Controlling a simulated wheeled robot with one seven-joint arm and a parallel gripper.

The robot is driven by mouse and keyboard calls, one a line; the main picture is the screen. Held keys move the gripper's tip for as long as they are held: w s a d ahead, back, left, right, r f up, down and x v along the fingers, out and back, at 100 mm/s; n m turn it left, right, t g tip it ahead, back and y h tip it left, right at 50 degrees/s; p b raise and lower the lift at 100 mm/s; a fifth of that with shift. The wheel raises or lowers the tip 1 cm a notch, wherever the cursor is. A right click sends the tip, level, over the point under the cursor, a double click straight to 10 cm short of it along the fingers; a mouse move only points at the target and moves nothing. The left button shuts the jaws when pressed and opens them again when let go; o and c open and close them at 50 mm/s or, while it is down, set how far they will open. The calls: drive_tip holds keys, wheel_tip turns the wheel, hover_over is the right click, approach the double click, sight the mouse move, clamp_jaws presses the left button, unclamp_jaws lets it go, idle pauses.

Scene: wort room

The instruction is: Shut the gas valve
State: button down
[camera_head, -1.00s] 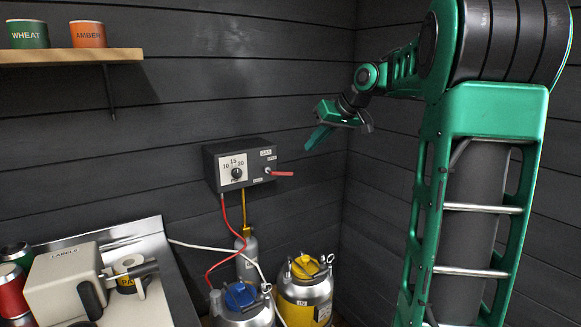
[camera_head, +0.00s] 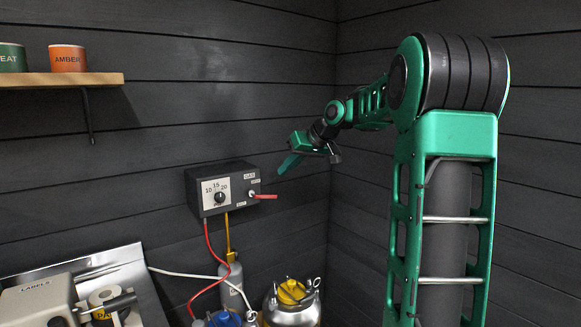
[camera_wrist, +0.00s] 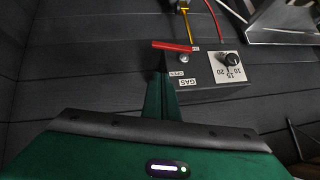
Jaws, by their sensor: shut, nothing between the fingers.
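The gas valve is a red lever (camera_head: 265,196) on the right part of the front of a dark wall box (camera_head: 205,199). The lever sticks out to the right, about level. In the wrist view the red lever (camera_wrist: 172,46) appears upside down just past my fingertips, beside the small "OPEN" and "GAS" labels. My gripper (camera_head: 284,171) is shut and empty, above and right of the lever. In the wrist view its green fingers (camera_wrist: 161,76) point at the lever and overlap part of the box; whether they touch it I cannot tell.
The box also has a round dial (camera_head: 219,197). A red hose (camera_head: 212,262) and a yellow hose run down to a grey cylinder (camera_head: 232,285) and kegs (camera_head: 292,300). A metal counter (camera_head: 125,270) and a shelf (camera_head: 60,80) are left. The wall right of the box is clear.

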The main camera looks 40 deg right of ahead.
sight(263, 195)
drive_tip(key=w+a+f, duration=0.1)
drive_tip(key=w+f, duration=0.2)
drive_tip(key=f, duration=0.4)
drive_tip(key=shift+a, duration=0.4)
drive_tip(key=shift+d, duration=0.1)
